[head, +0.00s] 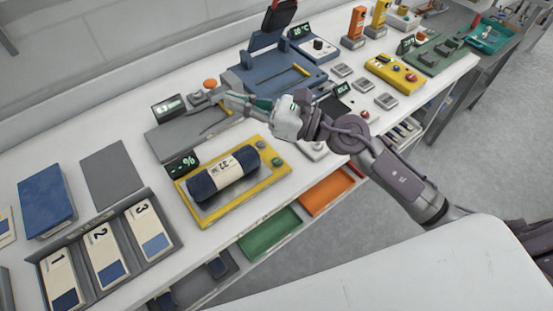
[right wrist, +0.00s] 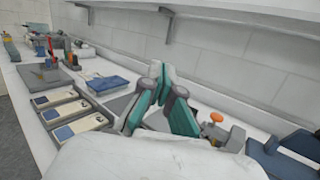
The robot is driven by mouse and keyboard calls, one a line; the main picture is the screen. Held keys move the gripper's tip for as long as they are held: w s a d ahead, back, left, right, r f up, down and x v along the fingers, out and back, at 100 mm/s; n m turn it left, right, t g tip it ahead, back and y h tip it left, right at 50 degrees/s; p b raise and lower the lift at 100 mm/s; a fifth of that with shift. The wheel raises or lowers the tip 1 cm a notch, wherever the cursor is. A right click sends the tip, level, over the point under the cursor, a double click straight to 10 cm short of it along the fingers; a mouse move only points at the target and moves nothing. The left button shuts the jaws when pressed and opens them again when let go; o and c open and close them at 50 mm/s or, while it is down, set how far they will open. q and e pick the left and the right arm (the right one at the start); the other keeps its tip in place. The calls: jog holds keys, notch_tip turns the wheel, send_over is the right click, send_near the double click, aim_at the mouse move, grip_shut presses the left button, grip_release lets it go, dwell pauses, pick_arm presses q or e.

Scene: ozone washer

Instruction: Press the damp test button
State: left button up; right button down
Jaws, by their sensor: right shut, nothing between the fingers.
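No readable label marks the damp test button. A yellow-rimmed tray (head: 213,217) holds a rolled dark cloth (head: 205,184) with a pale band. A small display reading "--%" (head: 181,165) stands at its upper left corner. A green button (head: 276,161) sits at the tray's right end. My right gripper (head: 222,94) is shut and empty, above the grey plate (head: 172,140) behind the tray. Its fingers point left, close to an orange round knob (head: 210,84). In the right wrist view the fingertips (right wrist: 156,70) meet, and the orange knob (right wrist: 216,117) is to their right. My left gripper is out of view.
A rack of numbered cards (head: 102,255) and a blue pad (head: 46,200) are at the left. A blue press (head: 272,78) stands behind my right gripper. A yellow box with buttons (head: 395,73) is farther right. Green (head: 268,233) and orange (head: 327,191) drawer panels line the bench front.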

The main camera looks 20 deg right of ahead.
notch_tip(320, 180, down, 6)
jog(key=n+g+h, duration=0.3)
jog(key=n+g, duration=0.1)
jog(key=n, duration=0.3)
jog(key=n+g+h, duration=0.2)
jog(key=n+h, duration=0.2)
jog(key=h, duration=0.2)
send_over(279, 161)
notch_tip(279, 161, down, 7)
jog(key=shift+r, duration=0.15)
jog(key=shift+y, duration=0.3)
notch_tip(279, 161, down, 8)
jog(key=b, duration=0.4)
jog(key=shift+f, duration=0.2)
jog(key=shift+f+b, duration=0.25)
jog(key=shift+b, duration=0.2)
jog(key=shift+f+b, duration=0.35)
jog(key=shift+b, duration=0.35)
